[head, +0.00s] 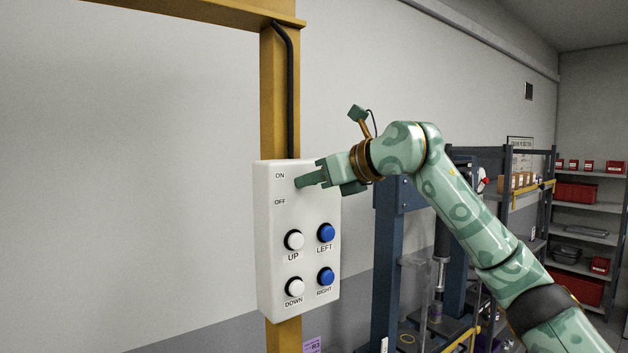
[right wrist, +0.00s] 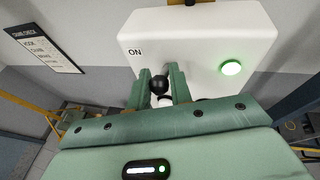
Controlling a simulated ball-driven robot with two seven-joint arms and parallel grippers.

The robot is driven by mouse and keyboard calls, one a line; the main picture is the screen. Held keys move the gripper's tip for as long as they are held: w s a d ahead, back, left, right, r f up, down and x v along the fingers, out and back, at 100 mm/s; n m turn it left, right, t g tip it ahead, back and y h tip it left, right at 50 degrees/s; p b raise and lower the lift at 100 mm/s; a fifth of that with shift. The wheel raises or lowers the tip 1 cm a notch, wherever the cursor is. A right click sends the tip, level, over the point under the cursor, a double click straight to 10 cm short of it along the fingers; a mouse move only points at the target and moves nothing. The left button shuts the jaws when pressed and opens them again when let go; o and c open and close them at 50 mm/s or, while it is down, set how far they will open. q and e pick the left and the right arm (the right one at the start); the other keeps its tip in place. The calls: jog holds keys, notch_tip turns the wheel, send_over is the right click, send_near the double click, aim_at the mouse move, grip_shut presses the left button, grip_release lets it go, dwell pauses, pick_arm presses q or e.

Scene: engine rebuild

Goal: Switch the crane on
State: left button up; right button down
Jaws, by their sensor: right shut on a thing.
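The crane's white control box (head: 265,230) hangs on a yellow post. Its ON label (head: 280,176) is above its OFF label (head: 280,202). My right gripper (head: 303,181) reaches the box from the right, level with the ON end of the switch. In the right wrist view its fingers are shut on the switch's black ball knob (right wrist: 159,84), near the ON label (right wrist: 134,52). A green lamp (right wrist: 231,68) on the box glows. In the head view my gripper hides the knob and lamp. My left gripper is not in view.
Below the switch are white UP (head: 294,240) and DOWN (head: 295,287) buttons and blue LEFT (head: 326,233) and RIGHT (head: 326,276) buttons. A blue press frame (head: 388,250) stands right of the box. Shelves (head: 590,206) with red bins are at the far right.

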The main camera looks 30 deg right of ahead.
jog(key=shift+r, duration=0.1)
jog(key=c, duration=1.3)
grip_release()
jog(key=shift+s+d, duration=0.1)
jog(key=b+v, duration=0.4)
jog(key=v, duration=1.2)
jog(key=shift+d, duration=0.1)
